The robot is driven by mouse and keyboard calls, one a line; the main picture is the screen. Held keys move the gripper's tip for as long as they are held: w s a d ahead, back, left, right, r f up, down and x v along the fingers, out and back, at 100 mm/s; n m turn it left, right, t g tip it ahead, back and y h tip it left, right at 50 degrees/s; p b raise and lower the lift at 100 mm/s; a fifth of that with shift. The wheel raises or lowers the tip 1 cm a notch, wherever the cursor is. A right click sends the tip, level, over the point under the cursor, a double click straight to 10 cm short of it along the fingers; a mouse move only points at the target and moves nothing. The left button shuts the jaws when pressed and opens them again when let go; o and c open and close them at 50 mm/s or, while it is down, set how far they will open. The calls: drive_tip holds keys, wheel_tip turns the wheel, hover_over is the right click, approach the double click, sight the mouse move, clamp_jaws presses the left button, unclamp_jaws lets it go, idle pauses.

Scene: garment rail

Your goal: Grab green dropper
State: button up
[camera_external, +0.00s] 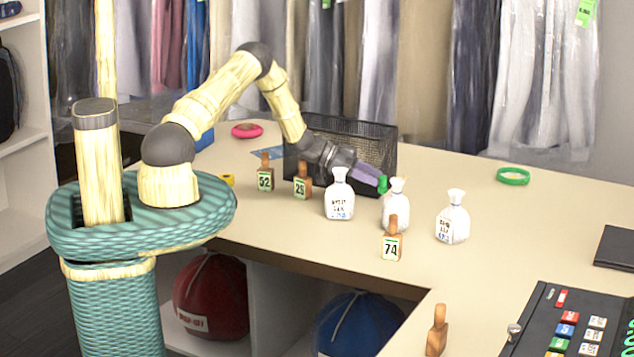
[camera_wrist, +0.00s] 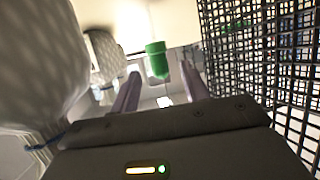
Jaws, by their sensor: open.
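The green dropper (camera_external: 382,185) shows as a small green piece at the tip of my gripper (camera_external: 371,176) in the external view, behind the white bags; most of it is hidden there. In the wrist view the green dropper (camera_wrist: 157,62) appears as a green cylinder in the gap between my two purple fingers (camera_wrist: 162,76), around their tips. The fingers are apart, with room on both sides of it. I cannot tell whether they touch it.
A black mesh basket (camera_external: 345,130) stands close beside my gripper; its mesh (camera_wrist: 265,75) fills the right of the wrist view.

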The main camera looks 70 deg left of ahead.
sight(383, 187)
drive_tip(key=shift+p+x, duration=0.65)
drive_tip(key=shift+x, duration=1.25)
drive_tip(key=shift+c, duration=0.3)
clamp_jaws()
